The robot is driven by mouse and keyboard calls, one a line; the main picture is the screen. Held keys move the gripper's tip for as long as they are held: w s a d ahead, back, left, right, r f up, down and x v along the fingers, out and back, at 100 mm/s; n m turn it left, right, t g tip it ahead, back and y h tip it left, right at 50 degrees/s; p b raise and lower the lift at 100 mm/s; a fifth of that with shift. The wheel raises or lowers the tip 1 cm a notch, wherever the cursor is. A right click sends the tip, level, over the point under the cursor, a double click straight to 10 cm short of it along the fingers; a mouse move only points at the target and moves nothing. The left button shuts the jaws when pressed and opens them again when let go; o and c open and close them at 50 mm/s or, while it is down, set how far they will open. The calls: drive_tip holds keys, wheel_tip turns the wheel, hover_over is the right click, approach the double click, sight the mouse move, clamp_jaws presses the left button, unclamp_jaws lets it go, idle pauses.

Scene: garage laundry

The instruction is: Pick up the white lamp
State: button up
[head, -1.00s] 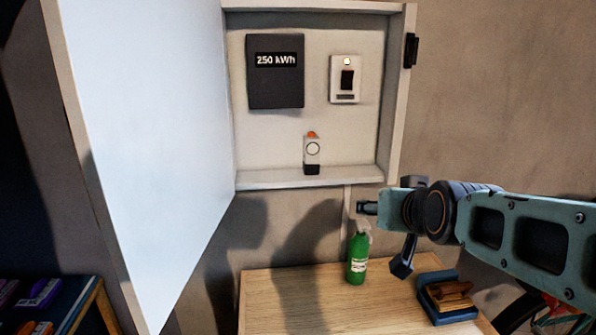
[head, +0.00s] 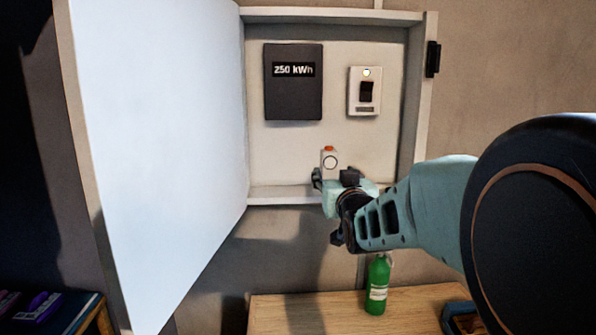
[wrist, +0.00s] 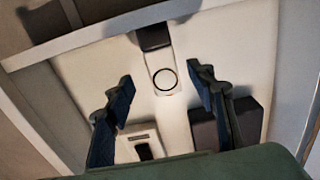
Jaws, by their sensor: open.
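The white lamp (head: 330,161) stands upright on the bottom shelf of the open wall cabinet. It is a small white block with a ring on its front and an orange top. My gripper (head: 333,178) is in front of it in the head view and hides its lower part. In the wrist view, which is upside down, the lamp (wrist: 165,100) and its black base (wrist: 154,37) show between the two spread fingers of my gripper (wrist: 163,84). The fingers are open and hold nothing. I cannot tell exactly how deep they reach around the lamp.
The cabinet (head: 300,194) has its door (head: 160,150) swung open on the left. A dark meter (head: 293,95) and a white switch box (head: 364,91) are on its back wall. Below, a green bottle (head: 377,285) stands on a wooden table (head: 300,315), beside a blue tray (head: 452,312).

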sight(330, 166)
drive_tip(key=shift+w+a+r+p, duration=0.1)
drive_tip(key=shift+w+r+p, duration=0.1)
drive_tip(key=shift+w, duration=0.95)
drive_tip(key=shift+w+r+p, duration=0.1)
drive_tip(key=shift+w+p, duration=0.15)
drive_tip(key=shift+w, duration=0.95)
drive_tip(key=shift+w+a+r+p, duration=0.1)
drive_tip(key=shift+w+p, duration=0.1)
drive_tip(key=shift+w, duration=0.95)
drive_tip(key=shift+c, duration=0.2)
drive_tip(key=c, duration=1.3)
